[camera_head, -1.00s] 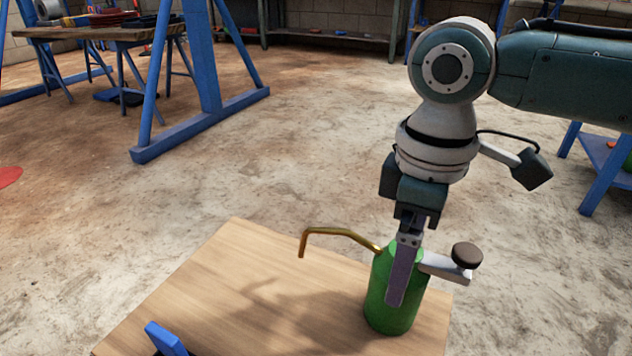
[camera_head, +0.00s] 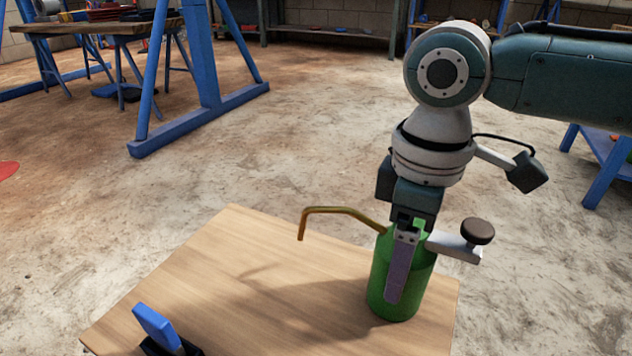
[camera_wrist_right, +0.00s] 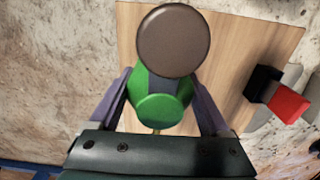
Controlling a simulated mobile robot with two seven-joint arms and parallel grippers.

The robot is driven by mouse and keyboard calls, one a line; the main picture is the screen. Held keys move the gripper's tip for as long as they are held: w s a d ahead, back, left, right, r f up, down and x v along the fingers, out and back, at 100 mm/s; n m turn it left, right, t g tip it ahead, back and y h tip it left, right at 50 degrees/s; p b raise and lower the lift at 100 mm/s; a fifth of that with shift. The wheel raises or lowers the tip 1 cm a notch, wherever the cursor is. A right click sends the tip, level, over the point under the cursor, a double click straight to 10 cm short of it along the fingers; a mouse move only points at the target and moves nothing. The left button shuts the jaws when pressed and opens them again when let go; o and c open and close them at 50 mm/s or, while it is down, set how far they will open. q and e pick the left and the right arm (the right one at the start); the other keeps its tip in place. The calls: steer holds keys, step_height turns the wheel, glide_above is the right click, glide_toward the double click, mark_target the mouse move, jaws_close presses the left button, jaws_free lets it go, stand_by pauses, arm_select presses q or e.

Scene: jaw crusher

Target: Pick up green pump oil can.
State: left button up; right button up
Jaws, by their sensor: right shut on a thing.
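The green pump oil can (camera_head: 420,285) stands upright at the right of the wooden tabletop (camera_head: 290,290) in the head view. Its brass spout (camera_head: 340,210) points left; its pump arm with a brown knob (camera_head: 478,231) points right. My right gripper (camera_head: 393,298) comes from above and is shut on the can's body, with one finger across its near side. The right wrist view shows the can (camera_wrist_right: 160,100) between both fingers, the brown knob (camera_wrist_right: 178,40) beyond it. Any gap under the can cannot be made out. My left gripper is out of view.
A blue and black object (camera_head: 158,328) sits at the tabletop's lower left. A red and black object (camera_wrist_right: 285,100) lies by the tabletop edge in the wrist view. Blue frame legs (camera_head: 205,100) and a workbench (camera_head: 100,28) stand behind. The tabletop's middle is clear.

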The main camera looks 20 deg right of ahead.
jaws_close()
